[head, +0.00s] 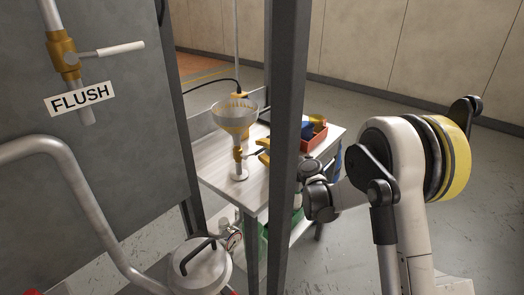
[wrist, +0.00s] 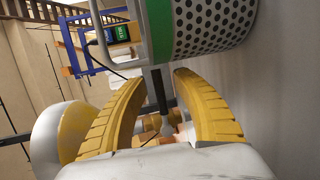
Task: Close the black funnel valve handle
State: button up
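The funnel (head: 236,115) stands upright on the white table in the head view, wide mouth up. Its brass valve (head: 238,154) is below the cone, above a round pale foot. My gripper's yellow fingertips (head: 261,151) are just right of the valve, partly hidden by the dark post. A small dark piece, apparently the black handle, shows between valve and fingertips; its exact angle is too small to tell. In the wrist view my gripper (wrist: 158,80) is open, with a dark bar (wrist: 155,88) between its fingers. I cannot tell whether they touch it.
A dark upright post (head: 287,140) stands in front of the table (head: 212,160) and hides part of my arm. A red bin (head: 314,136) is behind. A lidded metal vessel (head: 200,266) with a gauge and the FLUSH panel (head: 80,98) are at left. Floor is clear at right.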

jog(key=v, duration=1.2)
